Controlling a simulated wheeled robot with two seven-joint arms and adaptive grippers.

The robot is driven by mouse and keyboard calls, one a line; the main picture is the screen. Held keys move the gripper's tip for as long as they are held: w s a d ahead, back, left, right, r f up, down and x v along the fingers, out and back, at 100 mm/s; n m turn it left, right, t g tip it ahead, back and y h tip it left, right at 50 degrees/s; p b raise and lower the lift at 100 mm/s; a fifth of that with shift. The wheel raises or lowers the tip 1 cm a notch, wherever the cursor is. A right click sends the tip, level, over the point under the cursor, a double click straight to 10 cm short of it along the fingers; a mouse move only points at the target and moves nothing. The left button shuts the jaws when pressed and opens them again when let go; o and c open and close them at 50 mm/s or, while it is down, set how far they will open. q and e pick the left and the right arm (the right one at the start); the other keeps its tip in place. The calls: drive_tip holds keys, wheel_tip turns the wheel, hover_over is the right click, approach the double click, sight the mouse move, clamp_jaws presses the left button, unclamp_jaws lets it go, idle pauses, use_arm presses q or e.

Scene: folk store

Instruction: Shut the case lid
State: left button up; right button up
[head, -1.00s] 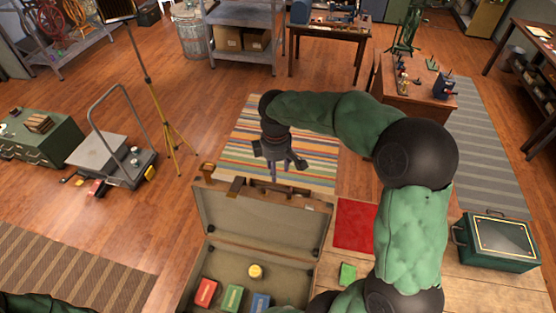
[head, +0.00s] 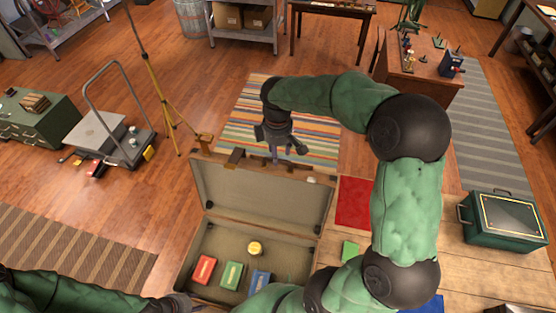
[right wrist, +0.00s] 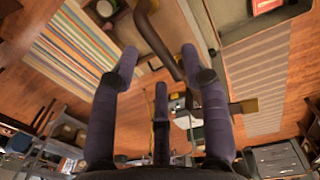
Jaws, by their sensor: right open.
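The case (head: 184,268) stands open on the table, its lid (head: 258,192) raised and tilted back. A red box (head: 204,269), a green box (head: 231,275), a blue box (head: 259,283) and a round yellow tin (head: 255,248) lie inside. My right gripper (head: 277,150) is open and empty at the lid's upper edge, fingers pointing down. In the right wrist view my right gripper (right wrist: 160,62) has its fingers spread near a dark curved handle (right wrist: 155,40); I cannot tell whether they touch. My left gripper (head: 180,303) is by the case's front left corner, mostly cut off.
Right of the case are a red mat (head: 354,203), a small green box (head: 350,250) and a dark green metal box (head: 503,220). My right arm arches over the table. A tripod (head: 160,90) and a trolley (head: 105,140) stand left on the floor.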

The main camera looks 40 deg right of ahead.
wheel_tip(320, 180, down, 2)
drive_tip(key=shift+w+d+f+b, duration=0.1)
drive_tip(key=shift+d+b, duration=0.05)
drive_tip(key=shift+b, duration=0.25)
use_arm(q)
drive_tip(key=shift+f, duration=0.75)
use_arm(e)
clamp_jaws()
